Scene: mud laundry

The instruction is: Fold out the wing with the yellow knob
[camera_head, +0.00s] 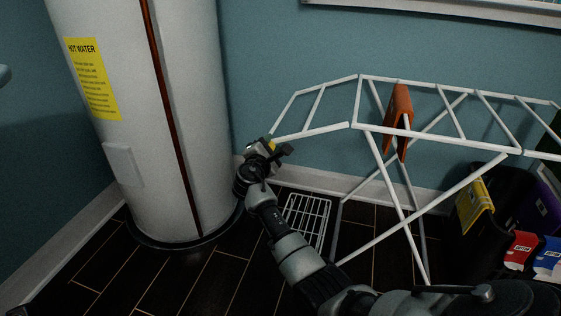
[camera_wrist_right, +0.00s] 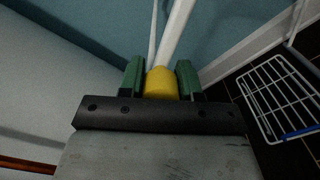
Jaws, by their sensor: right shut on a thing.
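The white drying rack (camera_head: 437,139) stands by the wall on crossed legs. Its left wing (camera_head: 314,132) is folded out to the left, roughly level with a slight droop at its outer end. The yellow knob (camera_wrist_right: 161,83) sits at the wing's outer front corner. My right gripper (camera_head: 270,147) is shut on the yellow knob, with one green finger on each side of it in the wrist view. In the head view the knob is mostly hidden by the gripper. My left gripper is not in view.
A white water heater (camera_head: 180,120) with a yellow label stands close left of my right gripper. A white wire rack (camera_head: 307,219) lies on the dark floor below. An orange cloth (camera_head: 398,115) hangs on the drying rack. Coloured packages (camera_head: 519,250) are at right.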

